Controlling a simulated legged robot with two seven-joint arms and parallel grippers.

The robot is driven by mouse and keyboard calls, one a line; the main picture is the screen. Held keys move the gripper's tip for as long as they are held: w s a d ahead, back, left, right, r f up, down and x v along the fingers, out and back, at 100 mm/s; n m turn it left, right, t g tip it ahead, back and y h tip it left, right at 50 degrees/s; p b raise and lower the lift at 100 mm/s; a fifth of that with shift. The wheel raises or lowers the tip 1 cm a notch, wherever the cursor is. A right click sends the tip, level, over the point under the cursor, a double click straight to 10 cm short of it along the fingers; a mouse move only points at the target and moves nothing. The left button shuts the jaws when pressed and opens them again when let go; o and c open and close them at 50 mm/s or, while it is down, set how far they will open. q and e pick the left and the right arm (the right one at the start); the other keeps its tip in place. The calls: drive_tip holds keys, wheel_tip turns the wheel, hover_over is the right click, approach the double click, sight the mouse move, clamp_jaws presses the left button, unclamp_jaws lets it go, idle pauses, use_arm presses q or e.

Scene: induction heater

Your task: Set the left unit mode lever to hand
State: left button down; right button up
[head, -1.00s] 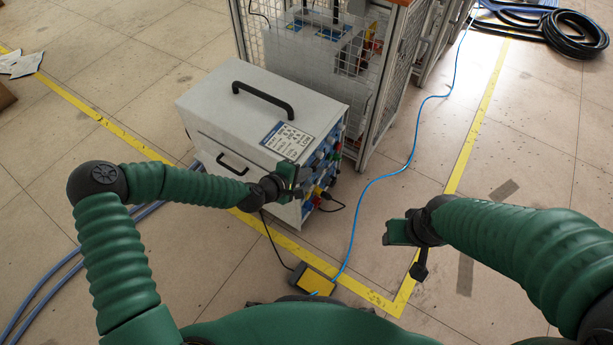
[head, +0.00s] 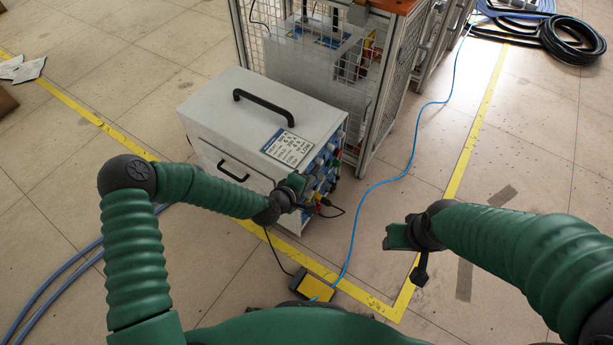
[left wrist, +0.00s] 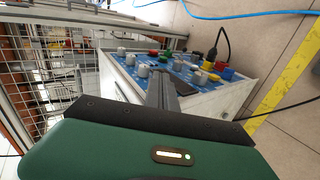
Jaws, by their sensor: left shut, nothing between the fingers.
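The heater unit (head: 262,125) is a white box with a black top handle; its blue control panel (head: 327,165) faces right and is seen at a steep angle. In the left wrist view the panel (left wrist: 190,72) shows grey, red, green, yellow and black knobs and plugs. I cannot tell which of these is the mode lever. My left gripper (head: 299,184) is at the panel's near edge, shut and empty. In the left wrist view its fingers (left wrist: 161,78) overlap the panel and hide part of it; contact cannot be told. My right gripper (head: 392,238) is over the floor, away from the unit.
A wire-mesh cage (head: 320,50) stands right behind the unit. A blue cable (head: 408,175) runs along the floor to a yellow-topped pedal (head: 314,284). A black cable (head: 272,248) hangs near the unit. Open floor lies to the right.

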use_arm(q)
drive_tip(key=shift+s+d+f+m+t+y+p, duration=0.1)
drive_tip(key=shift+d+f+m+t+y+p, duration=0.1)
drive_tip(key=shift+f+m+t+y+p, duration=0.25)
drive_tip(key=shift+s+d+f+m+t+y+p, duration=0.1)
drive_tip(key=shift+d+f+m+t+y+p, duration=0.15)
drive_tip(key=shift+m+y, duration=0.4)
drive_tip(key=shift+r, duration=0.1)
drive_tip(key=shift+r+p, duration=0.7)
